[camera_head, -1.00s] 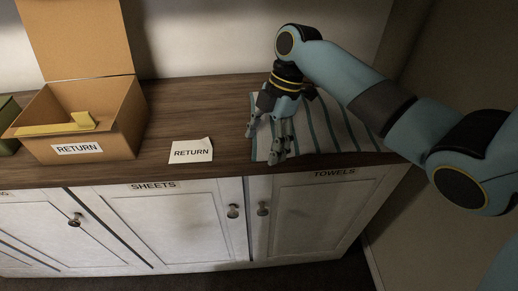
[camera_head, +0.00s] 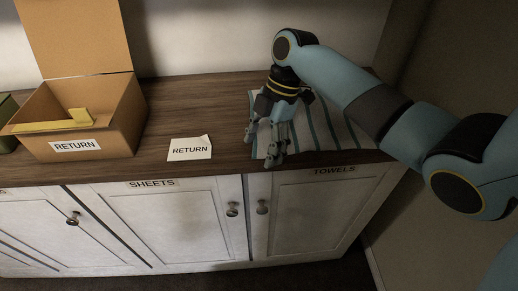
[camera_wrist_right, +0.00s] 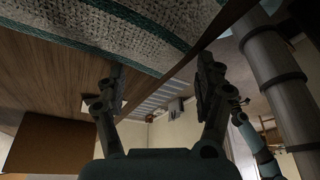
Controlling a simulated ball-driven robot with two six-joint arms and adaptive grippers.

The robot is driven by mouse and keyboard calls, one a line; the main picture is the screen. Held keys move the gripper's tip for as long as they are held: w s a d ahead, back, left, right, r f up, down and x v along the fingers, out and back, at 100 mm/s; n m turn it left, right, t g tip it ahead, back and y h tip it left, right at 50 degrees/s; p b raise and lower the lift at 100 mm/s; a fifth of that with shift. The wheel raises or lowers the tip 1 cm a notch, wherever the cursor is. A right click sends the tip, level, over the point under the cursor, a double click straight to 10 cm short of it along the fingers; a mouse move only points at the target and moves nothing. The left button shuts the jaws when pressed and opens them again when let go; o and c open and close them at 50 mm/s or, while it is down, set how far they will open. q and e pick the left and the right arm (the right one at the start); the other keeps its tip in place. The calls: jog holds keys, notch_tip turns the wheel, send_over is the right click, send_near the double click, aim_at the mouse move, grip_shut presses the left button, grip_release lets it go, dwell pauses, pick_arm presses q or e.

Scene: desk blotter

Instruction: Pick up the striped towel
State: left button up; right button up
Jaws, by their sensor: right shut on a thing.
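The striped towel (camera_head: 322,128), pale with dark green stripes, lies flat on the wooden counter at the right, above the TOWELS door. In the right wrist view its woven cloth (camera_wrist_right: 100,30) fills the upper left. My right gripper (camera_head: 274,152) points down at the towel's left front part and is shut on it, though the cloth between the fingers is hard to make out. In the wrist view both fingers of the gripper (camera_wrist_right: 160,75) show. My arm hides part of the towel's back and right side. My left gripper is not in view.
An open cardboard box (camera_head: 105,117) labelled RETURN stands at the left, with a yellow piece inside. A white RETURN card (camera_head: 190,149) lies on the counter (camera_head: 205,105) between box and towel. The counter's front edge runs just below the towel, over white cabinet doors (camera_head: 180,220).

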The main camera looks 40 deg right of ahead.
jog(key=shift+w, duration=0.1)
jog(key=shift+c, duration=0.2)
jog(key=r+p, duration=0.3)
jog(key=shift+w+r, duration=0.15)
jog(key=shift+w, duration=0.1)
jog(key=c, duration=1)
notch_tip(320, 180, up, 8)
jog(key=p, duration=0.7)
jog(key=shift+s+r+p, duration=0.1)
jog(key=shift+r+p, duration=0.1)
jog(key=shift+p, duration=0.15)
grip_shut()
jog(key=shift+r, duration=0.15)
